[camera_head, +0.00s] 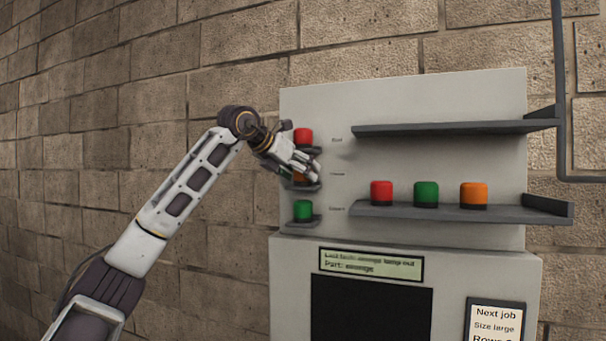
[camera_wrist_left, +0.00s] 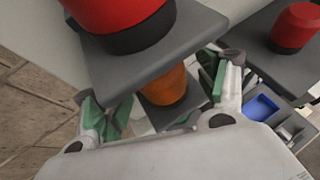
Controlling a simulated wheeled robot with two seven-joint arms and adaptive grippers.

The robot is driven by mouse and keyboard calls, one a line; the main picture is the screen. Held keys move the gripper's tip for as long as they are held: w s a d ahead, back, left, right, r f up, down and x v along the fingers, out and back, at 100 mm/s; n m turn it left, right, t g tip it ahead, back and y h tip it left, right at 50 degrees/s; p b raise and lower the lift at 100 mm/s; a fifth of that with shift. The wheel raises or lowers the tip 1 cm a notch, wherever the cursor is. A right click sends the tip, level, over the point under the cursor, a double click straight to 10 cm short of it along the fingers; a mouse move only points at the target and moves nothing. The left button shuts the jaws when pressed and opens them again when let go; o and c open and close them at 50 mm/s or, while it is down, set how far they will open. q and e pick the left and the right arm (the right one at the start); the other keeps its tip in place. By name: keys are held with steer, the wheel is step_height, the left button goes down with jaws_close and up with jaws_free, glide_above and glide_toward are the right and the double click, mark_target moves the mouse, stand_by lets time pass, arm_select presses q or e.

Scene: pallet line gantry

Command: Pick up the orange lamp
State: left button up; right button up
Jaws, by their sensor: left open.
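One orange lamp (camera_head: 299,178) sits in the middle of the left column of the panel, largely hidden behind my left gripper (camera_head: 308,165). In the left wrist view the orange lamp (camera_wrist_left: 166,87) shows between the open, green-padded fingers, below a small grey bracket; no firm contact can be made out. A second orange lamp (camera_head: 473,195) with a dark base stands at the right of the row on the lower shelf, away from the gripper. My right gripper is not in view.
A red lamp (camera_head: 303,136) on its bracket (camera_wrist_left: 143,66) is just above the gripper, and a green lamp (camera_head: 303,209) is below. The lower shelf (camera_head: 520,214) also holds red (camera_head: 381,191) and green (camera_head: 426,193) lamps. The upper shelf (camera_head: 450,128) is empty.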

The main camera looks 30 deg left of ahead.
arm_select(q)
steer(key=shift+w, duration=0.1)
stand_by(0.4)
steer(key=c, duration=1.1)
